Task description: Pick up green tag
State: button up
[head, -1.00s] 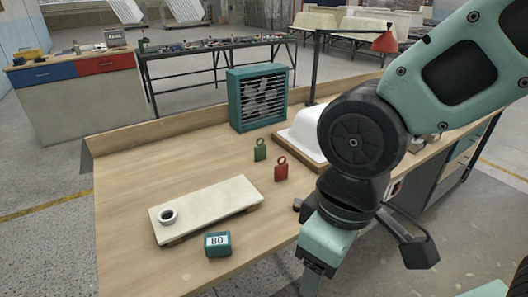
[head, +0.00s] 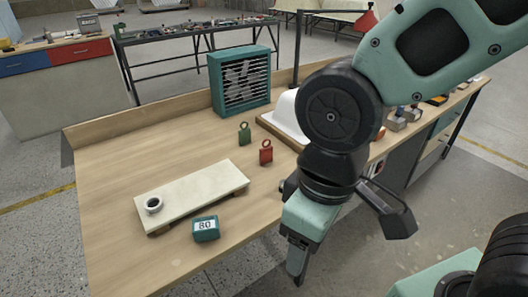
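The green tag (head: 244,134) stands upright on the wooden workbench (head: 112,152), with a ring at its top. A similar red tag (head: 266,153) stands just to its right and nearer to me. My gripper (head: 298,275) points down off the front edge of the bench, to the right of and nearer than both tags. Its fingers are small and partly hidden by its own body, so I cannot tell whether it is open. I see nothing held in it.
A teal fan (head: 240,82) stands behind the green tag. A white tub shell (head: 286,116) is to the right, partly behind my arm. A pale raised board (head: 195,192) with a small dark-centred ring (head: 153,205) and a teal block marked 80 (head: 206,229) lie in front. The left of the bench is clear.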

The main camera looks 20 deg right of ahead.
aim_at(244, 134)
jog(key=i+l+z, duration=0.2)
jog(key=i+l, duration=0.3)
jog(key=i+l+z, duration=0.2)
jog(key=i+l, duration=0.15)
jog(key=i, duration=0.3)
